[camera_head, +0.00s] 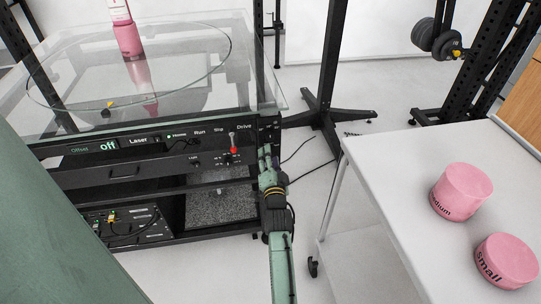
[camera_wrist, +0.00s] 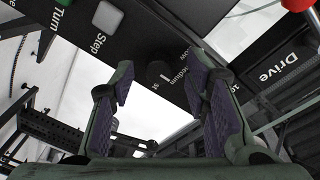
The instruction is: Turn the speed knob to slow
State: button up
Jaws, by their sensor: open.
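The speed knob (camera_wrist: 156,71) is a small dark round knob with a light pointer mark on the black panel. In the wrist view it lies beyond and between my fingertips, beside the word "medium" and a partly hidden label. I cannot tell exactly which setting the mark points at. My gripper (camera_wrist: 161,80) is open, with a finger on each side of the knob in that view and no clear contact. In the head view my gripper (camera_head: 267,157) is at the right end of the turntable's front panel (camera_head: 120,143).
A red-tipped lever (camera_head: 234,150) sits near the "Drive" label. The glass-topped turntable carries a pink bottle (camera_head: 127,38). A white table (camera_head: 390,165) at right holds two pink cylinders, a medium one (camera_head: 462,190) and a small one (camera_head: 507,260). Floor shows between them.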

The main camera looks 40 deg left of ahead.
jog(key=shift+w+a, duration=0.15)
jog(key=shift+c, duration=0.2)
grip_shut()
dwell(0.3)
